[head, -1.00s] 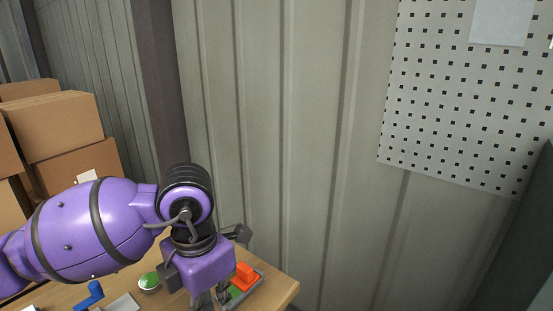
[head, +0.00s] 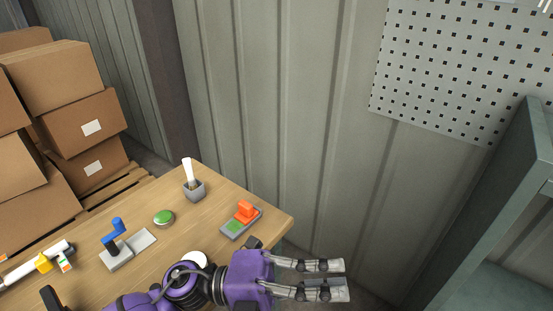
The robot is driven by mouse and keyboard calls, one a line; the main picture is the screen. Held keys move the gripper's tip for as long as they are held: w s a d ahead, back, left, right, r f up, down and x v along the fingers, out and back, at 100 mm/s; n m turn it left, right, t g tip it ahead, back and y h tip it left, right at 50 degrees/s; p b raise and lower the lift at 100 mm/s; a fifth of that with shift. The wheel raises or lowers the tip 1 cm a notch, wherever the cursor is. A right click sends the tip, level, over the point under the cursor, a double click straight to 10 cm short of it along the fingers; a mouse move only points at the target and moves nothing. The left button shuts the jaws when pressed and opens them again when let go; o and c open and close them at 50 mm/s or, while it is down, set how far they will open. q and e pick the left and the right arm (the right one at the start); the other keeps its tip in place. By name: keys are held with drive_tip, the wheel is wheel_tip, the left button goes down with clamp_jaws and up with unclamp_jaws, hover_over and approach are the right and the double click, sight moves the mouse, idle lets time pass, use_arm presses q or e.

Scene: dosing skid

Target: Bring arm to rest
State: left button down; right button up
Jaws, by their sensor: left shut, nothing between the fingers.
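My left gripper (head: 325,278) is purple with grey fingers. It is at the bottom of the head view, past the right front edge of the wooden table (head: 190,232). Its fingers point right and are shut, with nothing held. My purple left arm comes in along the bottom edge and hides part of the table's front. My right gripper is not in view.
On the table are an orange-red switch (head: 245,210) on a grey and green base, a green button (head: 163,217), a white lever (head: 188,172) in a grey box, a blue handle (head: 115,230) and a white pipe (head: 30,268). A grey-green cabinet (head: 520,200) stands right.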

use_arm(q)
drive_tip(key=w+a+f+n+t+y+p, duration=0.1)
drive_tip(key=w+a+n+t, duration=0.5)
drive_tip(key=n+t, duration=0.6)
drive_tip(key=a+f+n+t+y+p, duration=0.2)
drive_tip(key=a+f+n+t+y, duration=0.4)
drive_tip(key=a+f+n+y, duration=0.7)
drive_tip(key=s+a+f+n+g+y+p, duration=0.1)
drive_tip(key=s+a+f+n+g+y, duration=0.2)
drive_tip(key=s+f, duration=0.6)
drive_tip(key=s+a+f+n+g+y+p, duration=0.1)
drive_tip(key=s+a+f+n+g+y, duration=0.1)
drive_tip(key=s+a+f+n+g, duration=0.3)
drive_tip(key=s+f+n, duration=0.1)
drive_tip(key=s+f, duration=0.3)
drive_tip(key=s, duration=0.2)
drive_tip(key=shift+s+a+f+y, duration=0.2)
drive_tip(key=shift+a+f+y, duration=0.05)
drive_tip(key=shift+a+y, duration=0.15)
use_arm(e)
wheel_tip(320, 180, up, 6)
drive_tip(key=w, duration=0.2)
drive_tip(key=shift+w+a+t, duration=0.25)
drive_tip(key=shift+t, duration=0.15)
